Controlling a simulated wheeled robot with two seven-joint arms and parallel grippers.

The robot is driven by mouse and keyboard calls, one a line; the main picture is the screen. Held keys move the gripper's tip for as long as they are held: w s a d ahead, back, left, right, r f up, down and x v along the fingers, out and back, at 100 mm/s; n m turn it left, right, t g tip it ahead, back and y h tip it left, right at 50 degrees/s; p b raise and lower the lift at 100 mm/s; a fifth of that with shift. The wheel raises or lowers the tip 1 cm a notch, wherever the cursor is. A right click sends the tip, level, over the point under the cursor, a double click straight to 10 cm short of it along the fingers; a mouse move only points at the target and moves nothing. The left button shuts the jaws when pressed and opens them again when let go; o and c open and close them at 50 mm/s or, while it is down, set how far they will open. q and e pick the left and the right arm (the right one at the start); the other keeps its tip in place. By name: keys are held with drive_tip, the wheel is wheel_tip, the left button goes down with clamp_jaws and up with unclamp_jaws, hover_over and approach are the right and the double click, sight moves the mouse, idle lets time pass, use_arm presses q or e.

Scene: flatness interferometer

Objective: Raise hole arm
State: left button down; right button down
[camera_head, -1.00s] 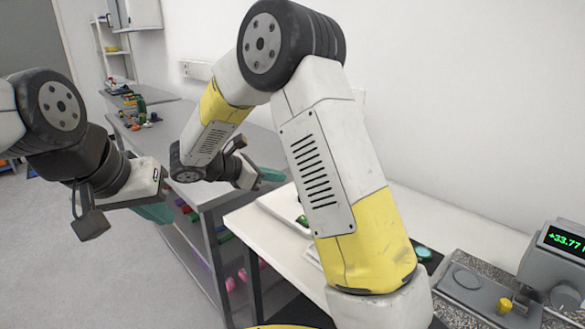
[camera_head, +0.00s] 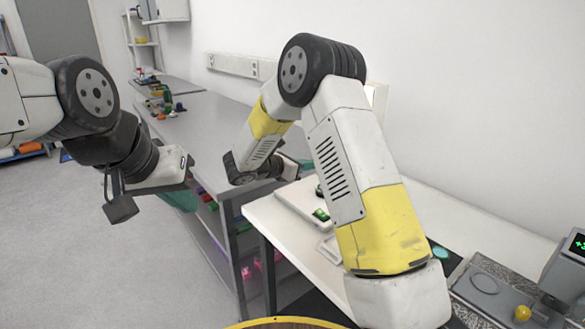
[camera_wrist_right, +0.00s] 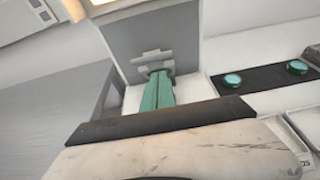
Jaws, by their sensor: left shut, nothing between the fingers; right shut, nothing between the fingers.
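No part that I can surely identify as the hole arm shows. A grey instrument (camera_head: 562,272) with a green-digit display is cut off at the right edge of the head view; a yellow knob (camera_head: 522,313) is beside it. My left gripper (camera_head: 182,199) has teal fingers, shut and empty, left of the grey bench. My right arm reaches over the white table, its gripper mostly hidden behind its wrist in the head view.
The white table (camera_head: 265,215) holds a white tray (camera_head: 297,205) with green items. Teal discs (camera_wrist_right: 233,80) lie on a dark mat (camera_wrist_right: 262,78) in the right wrist view. A grey bench (camera_head: 205,125) carries small coloured objects. The floor (camera_head: 90,255) at left is clear.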

drive_tip(key=shift+w+d+r, duration=0.45)
drive_tip(key=shift+d, duration=0.25)
drive_tip(key=shift+r, duration=0.1)
drive_tip(key=w+d+r+y, duration=0.1)
drive_tip(key=w+d+r+g+y, duration=0.1)
drive_tip(key=d+r, duration=0.1)
drive_tip(key=w+d+r+g+y, duration=0.1)
drive_tip(key=shift+d+r+y, duration=0.2)
drive_tip(key=shift+d+y, duration=0.1)
drive_tip(key=shift+d, duration=0.1)
drive_tip(key=w+d+r+g+y, duration=0.2)
drive_tip(key=w+d, duration=0.2)
drive_tip(key=d, duration=0.2)
drive_tip(key=shift+y, duration=0.4)
